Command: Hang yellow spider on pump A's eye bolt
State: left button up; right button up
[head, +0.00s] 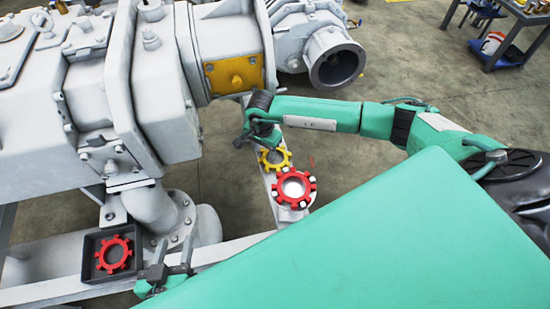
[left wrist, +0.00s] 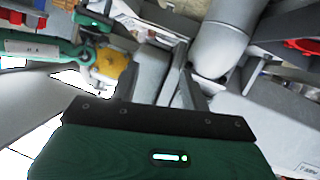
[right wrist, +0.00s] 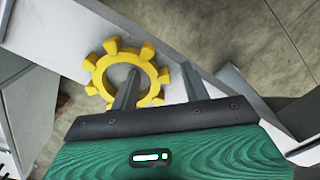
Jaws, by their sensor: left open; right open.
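The yellow spider (head: 275,159), a toothed ring, lies on a light-grey beam beside a red spider (head: 293,187). My right gripper (head: 262,136) is open just above and behind it. In the right wrist view, one finger overlaps the centre hole of the yellow spider (right wrist: 103,72) and the other is outside its right edge; I cannot tell whether they touch it. My left gripper (head: 170,268) is open and empty by the black tray. A grey ring-shaped fitting (head: 42,20) sits on the large grey machine at upper left; I cannot tell whether it is pump A's eye bolt.
Another red spider (head: 113,254) lies in a black tray (head: 90,275) on the frame. A grey pipe elbow (head: 152,210) stands beside it. The large grey machine (head: 35,130) fills the left. Open floor (head: 400,60) lies behind my right arm, with a workbench (head: 515,40) at upper right.

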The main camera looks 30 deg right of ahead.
jog(key=shift+c, duration=0.2)
grip_shut()
jog(key=shift+r, duration=0.1)
